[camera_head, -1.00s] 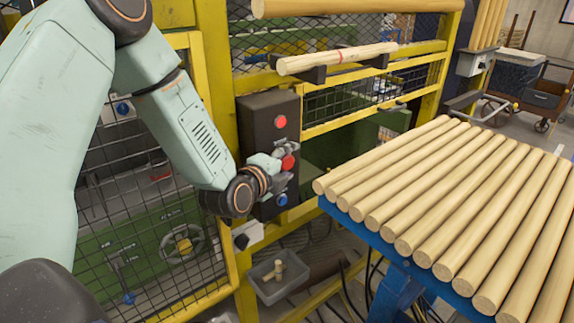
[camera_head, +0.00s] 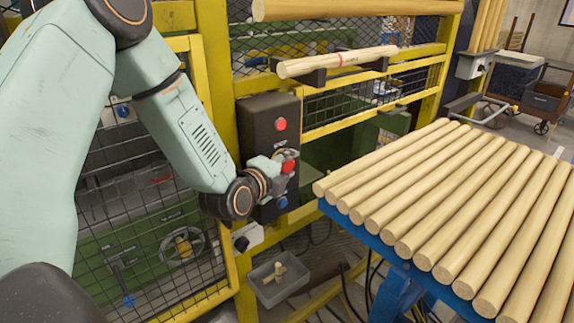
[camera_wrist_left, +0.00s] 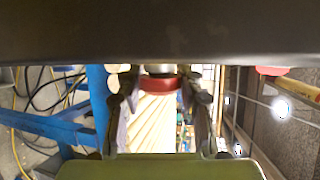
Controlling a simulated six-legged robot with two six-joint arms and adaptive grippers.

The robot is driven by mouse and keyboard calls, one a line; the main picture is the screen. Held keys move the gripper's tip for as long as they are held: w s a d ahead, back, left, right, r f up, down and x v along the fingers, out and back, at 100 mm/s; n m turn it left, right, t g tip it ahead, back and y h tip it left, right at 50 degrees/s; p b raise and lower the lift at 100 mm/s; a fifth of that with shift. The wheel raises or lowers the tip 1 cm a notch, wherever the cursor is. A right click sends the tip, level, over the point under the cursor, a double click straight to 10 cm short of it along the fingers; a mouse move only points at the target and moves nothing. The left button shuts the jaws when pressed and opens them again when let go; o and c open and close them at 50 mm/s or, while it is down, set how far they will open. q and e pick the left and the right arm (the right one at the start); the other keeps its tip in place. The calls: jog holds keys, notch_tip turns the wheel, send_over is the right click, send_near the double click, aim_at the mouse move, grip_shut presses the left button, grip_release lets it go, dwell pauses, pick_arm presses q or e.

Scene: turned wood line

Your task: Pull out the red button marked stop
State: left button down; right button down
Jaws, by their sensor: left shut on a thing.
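A dark control box (camera_head: 258,119) hangs on the yellow fence post. It carries a round red part (camera_head: 280,125) at the top, the red stop button (camera_head: 288,166) in the middle and a blue button (camera_head: 283,202) below. My left gripper (camera_head: 281,165) is at the box, shut on the red stop button. In the left wrist view the red button (camera_wrist_left: 160,84) sits between the fingers, with a pale collar between it and the dark box. The marking is too small to read. My right gripper is not in view.
A blue stand (camera_head: 350,225) with several turned wood rods stands to the right, close to the gripper. A wood rod (camera_head: 338,61) rests on holders above the box. A grey bin (camera_head: 290,292) with small wood pieces sits below. Yellow mesh fencing (camera_head: 190,130) surrounds the machine.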

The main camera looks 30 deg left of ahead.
pick_arm(q)
jog(key=shift+s+d, duration=0.35)
jog(key=shift+d, duration=0.45)
jog(key=c, duration=1.3)
grip_release()
jog(key=shift+f, duration=0.1)
jog(key=o, duration=0.5)
jog(key=shift+d, duration=0.15)
jog(key=shift+a, duration=0.2)
